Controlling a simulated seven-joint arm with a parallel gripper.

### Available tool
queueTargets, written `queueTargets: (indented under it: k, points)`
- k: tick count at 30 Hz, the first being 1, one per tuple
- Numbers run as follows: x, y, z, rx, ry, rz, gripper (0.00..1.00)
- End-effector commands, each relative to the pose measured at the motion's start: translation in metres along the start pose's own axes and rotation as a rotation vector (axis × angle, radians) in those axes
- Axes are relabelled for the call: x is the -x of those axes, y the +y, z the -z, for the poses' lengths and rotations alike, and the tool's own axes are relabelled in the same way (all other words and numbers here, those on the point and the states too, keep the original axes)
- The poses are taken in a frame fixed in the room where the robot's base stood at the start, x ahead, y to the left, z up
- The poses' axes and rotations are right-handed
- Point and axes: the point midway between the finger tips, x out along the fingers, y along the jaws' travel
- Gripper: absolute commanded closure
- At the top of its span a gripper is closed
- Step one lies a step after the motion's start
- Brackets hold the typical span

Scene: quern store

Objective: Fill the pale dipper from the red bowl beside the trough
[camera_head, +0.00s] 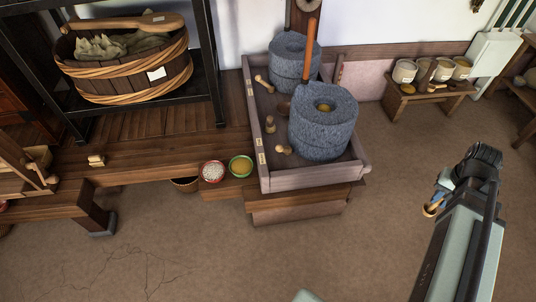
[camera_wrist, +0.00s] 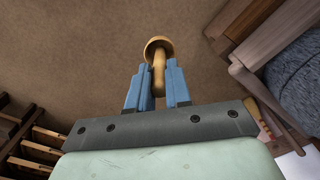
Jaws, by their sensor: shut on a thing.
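My gripper (camera_head: 439,197) is at the right of the head view, over the bare floor and well away from the trough. In the wrist view its blue fingers (camera_wrist: 158,75) are shut on the handle of the pale wooden dipper (camera_wrist: 158,44). The dipper's round cup (camera_head: 429,210) sticks out past the fingertips; I cannot tell what is inside. The red bowl (camera_head: 213,172), with white grains, stands on a low wooden ledge left of the trough (camera_head: 305,177). A green bowl (camera_head: 241,167) with yellow contents stands between them.
Two stone querns (camera_head: 322,122) stand in the trough, the front one with an upright orange handle (camera_head: 311,50). Small wooden tools lie around them. A low bench (camera_head: 430,92) with pots stands behind my arm. A black shelf holds a wooden tub (camera_head: 122,75). The front floor is clear.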

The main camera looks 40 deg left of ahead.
Motion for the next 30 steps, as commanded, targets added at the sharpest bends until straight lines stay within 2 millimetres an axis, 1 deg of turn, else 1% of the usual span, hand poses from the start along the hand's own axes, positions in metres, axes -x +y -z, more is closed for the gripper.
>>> queueTargets:
  k: [6, 8, 11, 14, 17, 30]
  points:
    - [0.0, -0.003, 0.0, 0.005, 0.0, 0.0, 1.0]
    - [0.0, -0.007, 0.0, 0.013, 0.0, 0.0, 1.0]
    - [0.0, -0.02, 0.0, 0.037, 0.0, 0.0, 1.0]
    - [0.0, -0.041, -0.002, 0.076, 0.0, 0.0, 1.0]
    - [-0.002, -0.067, -0.005, 0.122, 0.0, 0.0, 1.0]
    - [-0.016, -0.175, -0.029, 0.324, -0.001, 0.0, 1.0]
